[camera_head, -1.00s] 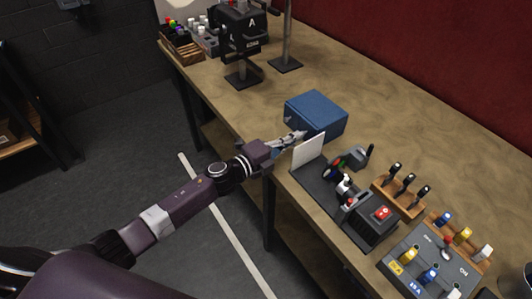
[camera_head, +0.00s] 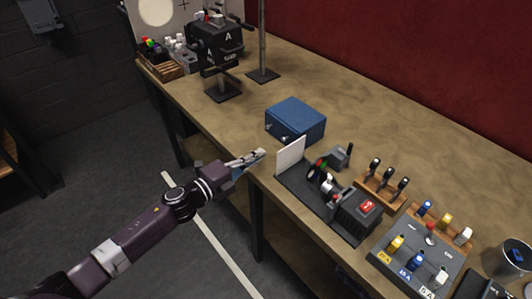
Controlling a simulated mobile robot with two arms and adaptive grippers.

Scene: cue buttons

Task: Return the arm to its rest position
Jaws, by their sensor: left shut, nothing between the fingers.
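My left arm comes in from the lower left. Its gripper (camera_head: 257,157) is shut and empty, over the front edge of the workbench (camera_head: 190,108). It is in front of the blue box (camera_head: 296,120) and to the left of the upright white panel (camera_head: 291,157), apart from both as far as I can tell. My right gripper is not in view.
Right of the panel are a dark device with a red switch (camera_head: 368,206), a wooden rack of black-handled tools (camera_head: 382,187) and a grey button panel (camera_head: 412,257). A black cube fixture (camera_head: 214,45) stands farther back. Floor in front of the bench is clear.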

